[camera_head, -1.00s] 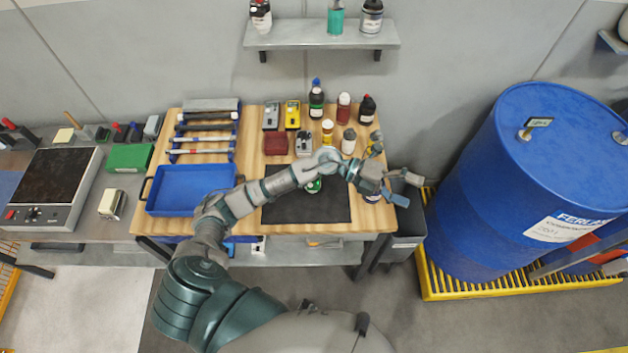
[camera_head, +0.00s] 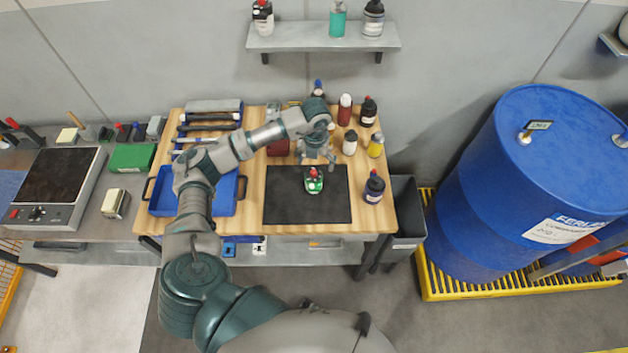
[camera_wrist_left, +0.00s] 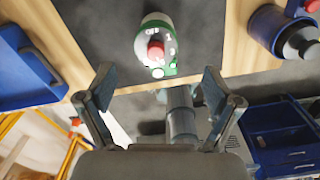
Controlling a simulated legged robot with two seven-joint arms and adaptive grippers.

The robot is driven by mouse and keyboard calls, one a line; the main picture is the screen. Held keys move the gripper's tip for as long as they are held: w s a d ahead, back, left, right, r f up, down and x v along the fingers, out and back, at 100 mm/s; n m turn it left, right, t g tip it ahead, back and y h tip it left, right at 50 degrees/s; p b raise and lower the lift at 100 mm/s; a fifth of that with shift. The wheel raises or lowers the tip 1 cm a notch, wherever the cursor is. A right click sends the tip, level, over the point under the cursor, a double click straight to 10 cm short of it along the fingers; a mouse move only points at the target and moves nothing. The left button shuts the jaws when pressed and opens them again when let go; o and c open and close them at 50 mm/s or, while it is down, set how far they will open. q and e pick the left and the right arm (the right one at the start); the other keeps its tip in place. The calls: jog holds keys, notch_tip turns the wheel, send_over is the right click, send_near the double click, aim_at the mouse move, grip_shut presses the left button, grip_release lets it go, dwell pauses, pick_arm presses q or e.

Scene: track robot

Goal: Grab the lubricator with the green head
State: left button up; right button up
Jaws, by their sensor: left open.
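The lubricator with the green head (camera_head: 313,183) stands on the black mat (camera_head: 280,207), with white and red parts on it. It also shows at the top of the left wrist view (camera_wrist_left: 155,42), seen from above with its red tip toward me. My left gripper (camera_head: 317,160) is open and empty, just behind the lubricator in the head view. In the left wrist view the two open fingers (camera_wrist_left: 158,80) are spread apart below the lubricator, and nothing is between them. My right gripper is not in view.
A dark blue bottle (camera_head: 374,189) stands right of the mat. Several bottles, including a yellow one (camera_head: 376,146) and a white one (camera_head: 350,143), stand behind it. A blue tray (camera_head: 228,205) lies left, partly behind my arm. The mat around the lubricator is bare.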

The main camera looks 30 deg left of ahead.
aim_at(313, 172)
pick_arm(q)
notch_tip(313, 172, down, 3)
jog(key=shift+a+f, duration=0.1)
jog(key=f, duration=0.1)
jog(key=f+p, duration=0.1)
jog(key=f, duration=0.2)
jog(key=shift+s+a+f, duration=0.2)
jog(key=shift+a, duration=0.05)
jog(key=shift+f+p, duration=0.3)
jog(key=shift+f, duration=0.1)
jog(key=shift+c, duration=0.2)
jog(key=c, duration=1.4)
jog(key=shift+c, duration=0.2)
jog(key=shift+r, duration=0.1)
